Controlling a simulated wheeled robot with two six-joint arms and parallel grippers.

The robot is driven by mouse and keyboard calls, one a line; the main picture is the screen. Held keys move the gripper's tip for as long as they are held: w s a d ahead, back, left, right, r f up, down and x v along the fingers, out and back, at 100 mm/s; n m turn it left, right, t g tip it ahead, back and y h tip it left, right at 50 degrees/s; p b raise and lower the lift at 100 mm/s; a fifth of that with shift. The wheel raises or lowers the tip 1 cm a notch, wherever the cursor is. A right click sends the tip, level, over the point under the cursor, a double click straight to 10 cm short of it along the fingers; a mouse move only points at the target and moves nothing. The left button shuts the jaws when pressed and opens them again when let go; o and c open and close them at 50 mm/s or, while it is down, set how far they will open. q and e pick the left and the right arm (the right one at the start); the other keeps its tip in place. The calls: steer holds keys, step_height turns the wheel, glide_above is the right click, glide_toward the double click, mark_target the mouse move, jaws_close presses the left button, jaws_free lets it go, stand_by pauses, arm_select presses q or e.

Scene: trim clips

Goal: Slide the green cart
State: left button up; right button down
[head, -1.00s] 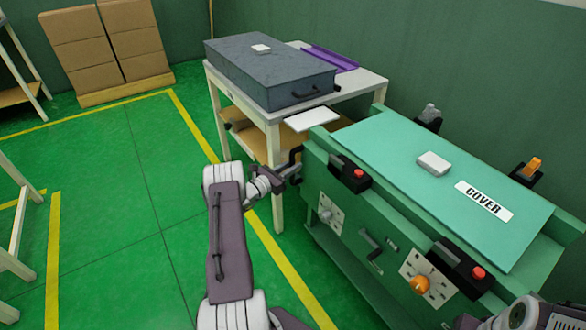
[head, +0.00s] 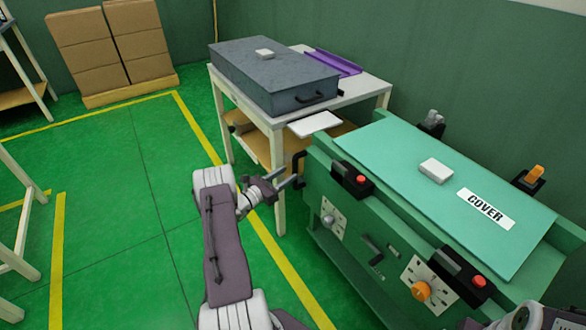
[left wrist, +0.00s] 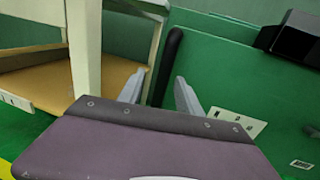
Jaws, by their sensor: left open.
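The green cart (head: 400,215) stands at the right in the head view, with a teal top marked COVER (head: 410,170). A black upright handle (head: 298,166) is at its left end. My left gripper (head: 288,183) is open just beside and below that handle. In the left wrist view, the two grey fingers (left wrist: 160,92) point toward the handle (left wrist: 168,62), which shows between and beyond them. I cannot tell whether they touch it. A part of my right arm shows at the bottom right corner of the head view, but its gripper does not.
A white table (head: 362,88) with a grey case (head: 275,82) and a purple tray (head: 333,62) stands behind the cart's left end. A white plate (head: 315,124) sticks out from it. Stacked boxes (head: 85,50) are at the back left. Green floor (head: 130,170) is clear on the left.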

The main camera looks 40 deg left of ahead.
arm_select(q)
steer(key=s, duration=0.4)
steer(key=shift+s+a+p, duration=0.3)
steer(key=shift+a+p, duration=0.05)
steer(key=shift+a, duration=0.05)
